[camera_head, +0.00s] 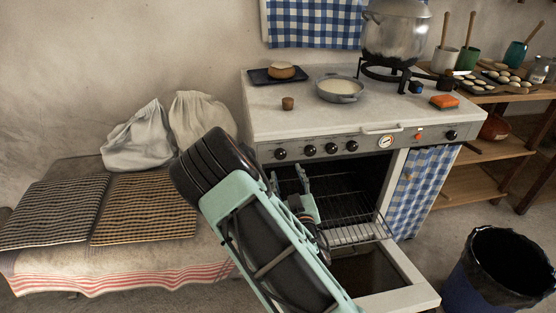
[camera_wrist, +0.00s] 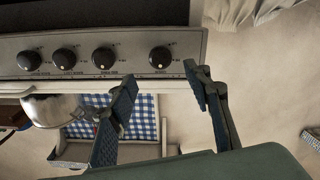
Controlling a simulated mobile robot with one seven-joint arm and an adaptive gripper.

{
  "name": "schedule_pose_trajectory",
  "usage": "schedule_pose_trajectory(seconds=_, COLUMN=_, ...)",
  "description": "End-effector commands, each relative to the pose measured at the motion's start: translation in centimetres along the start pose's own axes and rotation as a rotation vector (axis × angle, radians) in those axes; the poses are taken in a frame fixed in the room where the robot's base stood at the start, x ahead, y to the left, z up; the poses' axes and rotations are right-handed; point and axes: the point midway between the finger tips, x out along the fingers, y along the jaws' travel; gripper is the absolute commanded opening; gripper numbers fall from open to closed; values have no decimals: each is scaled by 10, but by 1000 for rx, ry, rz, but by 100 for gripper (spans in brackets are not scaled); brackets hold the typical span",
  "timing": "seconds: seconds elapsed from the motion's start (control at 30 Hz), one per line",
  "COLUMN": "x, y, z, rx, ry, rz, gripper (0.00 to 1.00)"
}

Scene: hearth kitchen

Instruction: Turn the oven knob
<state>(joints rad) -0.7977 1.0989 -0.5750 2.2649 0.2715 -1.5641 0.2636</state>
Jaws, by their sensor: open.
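The stove's grey control panel (camera_head: 365,146) carries several black knobs in a row, another knob at far right, and a round gauge (camera_head: 386,141). My gripper (camera_head: 287,178) is open and empty in the head view, its fingertips close to the left end of the panel, just in front of the oven opening. In the wrist view the panel spans the top, and the end knob (camera_wrist: 160,57) shows just beyond the gap between the fingertips of my gripper (camera_wrist: 160,75). It looks like the leftmost knob (camera_head: 280,154) of the head view. I cannot see contact; the knob labels are too small to read.
The oven door (camera_head: 400,298) hangs open below, with a wire rack (camera_head: 355,234) sticking out. A bench with sacks (camera_head: 140,138) is at left, a bin (camera_head: 468,275) at right.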

Motion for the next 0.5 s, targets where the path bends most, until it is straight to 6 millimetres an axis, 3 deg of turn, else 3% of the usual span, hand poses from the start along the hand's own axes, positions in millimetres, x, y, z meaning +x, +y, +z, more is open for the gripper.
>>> schedule_pose_trajectory(seconds=0.3, x=59, y=-1, z=0, rx=-1, ry=2, rz=-2, gripper=45)
schedule_pose_trajectory(seconds=0.5, x=79, y=0, z=0, rx=-1, ry=1, rz=0, gripper=45)
